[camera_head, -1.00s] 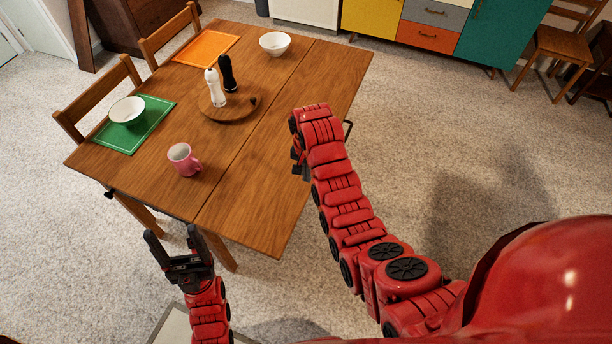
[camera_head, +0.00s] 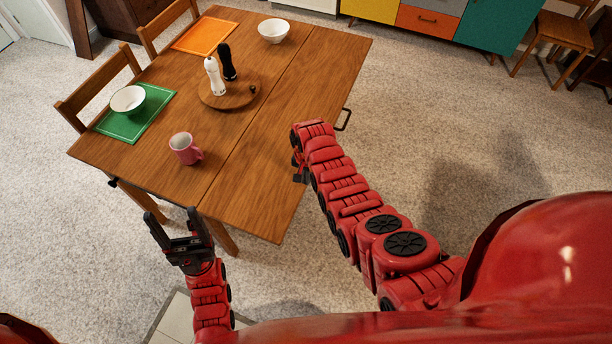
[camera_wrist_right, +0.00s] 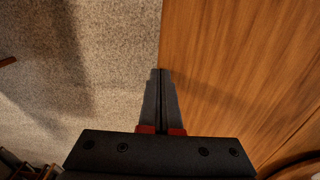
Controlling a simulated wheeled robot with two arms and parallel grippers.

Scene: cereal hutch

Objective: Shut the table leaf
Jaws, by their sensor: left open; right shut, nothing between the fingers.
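The table leaf (camera_head: 285,135) is the right-hand wooden section of the table (camera_head: 165,178), beyond a straight seam. It looks about level with the main top. A dark handle (camera_head: 343,119) shows at its right edge. My right gripper (camera_head: 300,177) is mostly hidden by its own arm over the leaf's right edge in the head view. In the right wrist view, its fingers (camera_wrist_right: 160,74) are shut and empty beside the leaf's edge (camera_wrist_right: 225,70); contact cannot be told. My left gripper (camera_head: 172,211) is open and empty, by the table's front edge.
A pink mug (camera_head: 184,149) stands near the seam. A round board (camera_head: 236,96) carries a white mill (camera_head: 215,77) and a black mill (camera_head: 227,62). Bowls, mats and chairs are at the left and back. Carpet right of the leaf is clear.

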